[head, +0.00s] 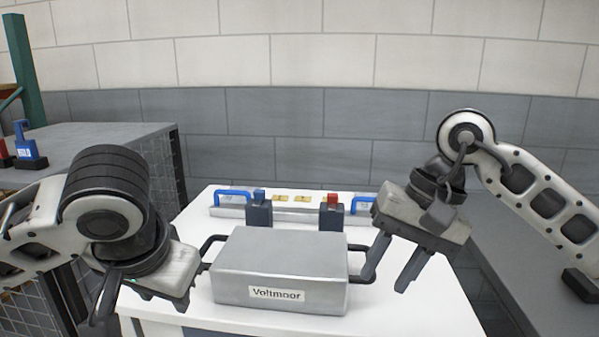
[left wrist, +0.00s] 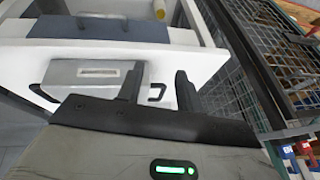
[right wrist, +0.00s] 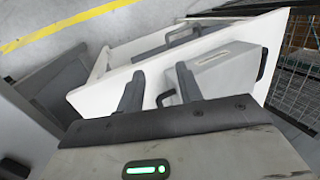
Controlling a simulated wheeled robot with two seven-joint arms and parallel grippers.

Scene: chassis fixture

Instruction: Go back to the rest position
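A grey metal box labelled "Voltmoor" (head: 282,265) sits on a white table (head: 410,312) in the head view, with a dark handle on each side. My left gripper (left wrist: 158,78) is open and empty in the left wrist view. In the head view its body (head: 172,272) is left of the box, and its fingers are mostly hidden. My right gripper (head: 393,268) is open and empty, pointing down beside the box's right handle (head: 362,264). In the right wrist view its fingers (right wrist: 158,82) are spread, with a handle showing between them. I cannot tell whether they touch it.
Behind the box are a blue-handled fixture (head: 234,197), a blue-topped block (head: 259,210) and a red-topped block (head: 331,212). A grey bench (head: 530,250) stands at the right. A wire-mesh cage (head: 160,165) and a blue item (head: 27,150) are at the left.

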